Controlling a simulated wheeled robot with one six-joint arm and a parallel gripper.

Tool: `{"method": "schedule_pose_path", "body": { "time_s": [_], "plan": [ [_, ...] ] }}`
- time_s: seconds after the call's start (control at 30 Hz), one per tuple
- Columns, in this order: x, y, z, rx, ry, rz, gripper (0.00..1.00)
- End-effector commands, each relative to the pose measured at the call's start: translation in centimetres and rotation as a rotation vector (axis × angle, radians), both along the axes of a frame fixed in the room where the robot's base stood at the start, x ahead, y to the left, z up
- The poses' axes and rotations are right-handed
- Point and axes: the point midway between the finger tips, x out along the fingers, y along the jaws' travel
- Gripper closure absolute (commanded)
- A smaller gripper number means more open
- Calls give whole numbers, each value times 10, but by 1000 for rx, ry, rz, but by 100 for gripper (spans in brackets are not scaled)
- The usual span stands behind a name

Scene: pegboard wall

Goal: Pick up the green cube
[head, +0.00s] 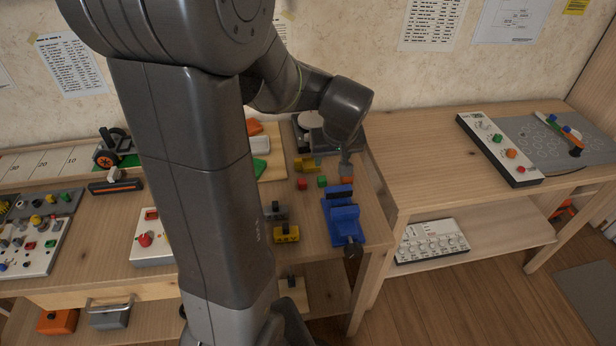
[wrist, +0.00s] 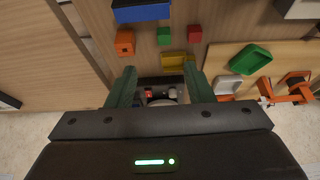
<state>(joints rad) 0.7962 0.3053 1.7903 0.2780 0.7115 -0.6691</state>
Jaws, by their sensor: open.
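The small green cube (head: 322,181) rests on the wooden workbench, between a red cube (head: 302,184) and an orange cube (head: 346,181) in the head view. In the wrist view the green cube (wrist: 164,36) shows beyond my fingertips, with the orange cube (wrist: 124,42) to its left and the red cube (wrist: 194,34) to its right. My gripper (wrist: 160,80) is open, its two greenish fingers apart, with no cube between them. In the head view my gripper (head: 346,168) is small and partly hidden by my wrist, to the right of the green cube.
A yellow block (head: 305,164) lies just behind the green cube. A blue vise (head: 343,218) stands in front, near the bench's right edge. A green tray (wrist: 250,58) lies on a light board to the right in the wrist view. My arm hides part of the bench.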

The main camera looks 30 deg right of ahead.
Motion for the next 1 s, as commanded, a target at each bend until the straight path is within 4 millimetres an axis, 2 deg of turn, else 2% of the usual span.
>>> {"method": "schedule_pose_path", "body": {
  "time_s": [0.1, 0.3, 0.63, 0.9, 1.0],
  "plan": [
    [8, -1, -22, 6, 6, 2, 53],
    [21, -4, -54, 4, 4, 1, 53],
    [30, -6, -75, 4, 3, 1, 53],
    [43, -5, -108, 4, 4, 1, 53],
    [46, -6, -115, 3, 3, 1, 53]
  ]
}}
